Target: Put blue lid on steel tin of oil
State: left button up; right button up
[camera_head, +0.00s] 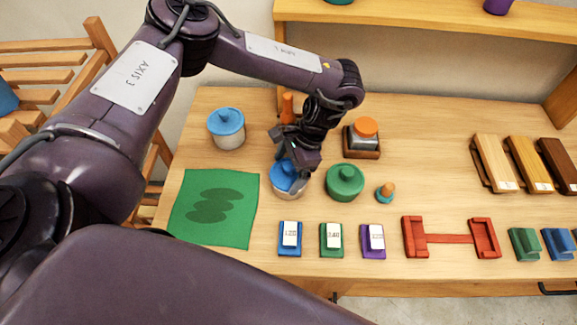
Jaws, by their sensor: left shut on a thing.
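My left gripper (291,172) reaches down from above and is shut on a blue lid (281,178). The lid is over a round pale tin (288,193) in the middle of the table, at its mouth or just above it. The gripper hides part of the lid, so I cannot tell whether it is fully seated. A second round tin (227,139), pale grey, stands to the left with a blue knobbed lid (227,120) on it. My right gripper is not in view.
A green lidded pot (345,183) stands close to the right. An orange-topped jar (364,134) is behind it, and a small teal and orange piece (385,192) beside it. A green cloth (214,207) lies left; labelled blocks (331,240) and a red rack (449,239) line the front.

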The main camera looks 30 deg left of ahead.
pick_arm(q)
jog(key=shift+f, duration=0.55)
jog(key=o, duration=0.7)
dwell(0.3)
jog(key=shift+r, duration=0.1)
jog(key=shift+r+p, duration=3.4)
jog(key=shift+p, duration=0.55)
